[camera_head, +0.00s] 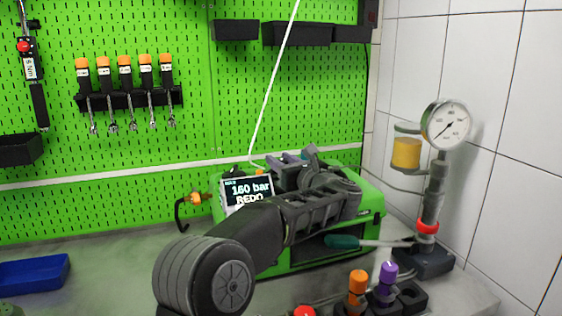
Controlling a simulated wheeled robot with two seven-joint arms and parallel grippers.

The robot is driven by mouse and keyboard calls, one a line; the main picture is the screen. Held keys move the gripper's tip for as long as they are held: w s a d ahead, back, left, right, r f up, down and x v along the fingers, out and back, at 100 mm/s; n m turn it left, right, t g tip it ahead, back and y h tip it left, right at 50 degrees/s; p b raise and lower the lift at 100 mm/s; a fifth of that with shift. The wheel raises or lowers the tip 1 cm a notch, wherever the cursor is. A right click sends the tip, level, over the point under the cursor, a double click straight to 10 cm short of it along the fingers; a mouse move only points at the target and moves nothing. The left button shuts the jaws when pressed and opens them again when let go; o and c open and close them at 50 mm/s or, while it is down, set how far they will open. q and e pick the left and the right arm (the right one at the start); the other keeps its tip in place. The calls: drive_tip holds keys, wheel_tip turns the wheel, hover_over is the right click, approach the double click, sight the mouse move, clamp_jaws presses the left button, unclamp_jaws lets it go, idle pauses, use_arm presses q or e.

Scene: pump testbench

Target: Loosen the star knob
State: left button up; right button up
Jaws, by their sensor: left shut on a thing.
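My left arm comes in from the lower left and crosses in front of the green pump testbench (372,217). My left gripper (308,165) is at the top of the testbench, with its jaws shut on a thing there. I take this thing to be the star knob. The knob is hidden by the gripper, so I cannot see its shape or how far it is turned. A small display (246,191), partly covered by my arm, reads about "160 bar" and "REDO". My right gripper is not in view.
A pressure gauge (446,125) stands at the right near the tiled wall. A teal-handled lever (343,242) lies in front of the testbench. Orange (358,281) and purple (388,272) handled tools stand at the front. A blue tray (35,272) is at the left.

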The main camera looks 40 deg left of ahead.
use_arm(q)
clamp_jaws()
drive_tip(key=shift+n+g+y, duration=0.3)
drive_tip(key=shift+n+g, duration=0.1)
drive_tip(key=shift+g, duration=0.2)
drive_tip(key=shift+w+d+n+g+y, duration=0.1)
drive_tip(key=shift+n+g+y, duration=0.2)
drive_tip(key=shift+n+g, duration=0.6)
drive_tip(key=shift+r+n+g, duration=0.2)
drive_tip(key=shift+n+g, duration=0.2)
drive_tip(key=shift+g, duration=0.7)
drive_tip(key=n+g+p, duration=0.1)
drive_tip(key=p, duration=0.2)
drive_tip(key=g+p, duration=0.1)
drive_tip(key=p, duration=0.3)
drive_tip(key=shift+r+n+g, duration=0.25)
drive_tip(key=shift+n+g, duration=0.15)
drive_tip(key=shift+f+n+g+p, duration=0.3)
drive_tip(key=shift+g+p, duration=0.2)
drive_tip(key=shift+p, duration=0.1)
drive_tip(key=shift+f, duration=0.1)
